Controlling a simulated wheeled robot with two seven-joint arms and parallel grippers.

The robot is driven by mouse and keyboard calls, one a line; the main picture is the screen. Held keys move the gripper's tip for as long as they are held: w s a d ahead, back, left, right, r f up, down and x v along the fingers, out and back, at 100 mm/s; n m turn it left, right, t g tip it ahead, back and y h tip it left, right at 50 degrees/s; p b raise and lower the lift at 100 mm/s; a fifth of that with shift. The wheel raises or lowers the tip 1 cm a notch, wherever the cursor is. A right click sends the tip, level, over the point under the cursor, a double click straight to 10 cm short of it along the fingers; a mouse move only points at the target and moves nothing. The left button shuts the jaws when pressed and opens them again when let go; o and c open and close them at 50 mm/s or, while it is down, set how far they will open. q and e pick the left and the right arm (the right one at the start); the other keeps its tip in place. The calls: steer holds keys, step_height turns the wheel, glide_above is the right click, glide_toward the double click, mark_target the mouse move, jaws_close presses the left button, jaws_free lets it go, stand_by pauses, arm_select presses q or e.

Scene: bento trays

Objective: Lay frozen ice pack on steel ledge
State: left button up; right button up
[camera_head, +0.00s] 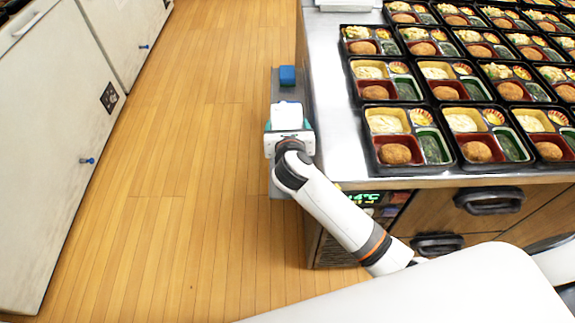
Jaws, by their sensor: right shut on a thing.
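The steel ledge (279,92) is a narrow grey shelf along the left side of the steel counter. My right gripper (286,118) is over the ledge, seen from above and behind. It is shut on a teal thing, apparently the ice pack (267,126), of which only thin edges show at the sides of the gripper. The gripper hides the rest, and I cannot tell whether it touches the ledge. A small blue block (287,75) sits on the far part of the ledge, beyond the gripper. My left gripper is not in view.
The steel counter (335,150) holds rows of black bento trays (399,138) with food. Drawers with dark handles (489,200) are on its front. White cabinets (50,130) stand at the left. The wooden floor (200,150) between is clear.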

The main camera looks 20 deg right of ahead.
step_height(320, 180, down, 12)
steer(key=b, duration=0.3)
step_height(320, 180, down, 4)
steer(key=shift+f+b, duration=0.1)
steer(key=shift+b, duration=0.75)
steer(key=shift+f, duration=0.1)
steer(key=o, duration=1.2)
steer(key=p+v, duration=0.2)
steer(key=v, duration=1)
steer(key=shift+s, duration=0.1)
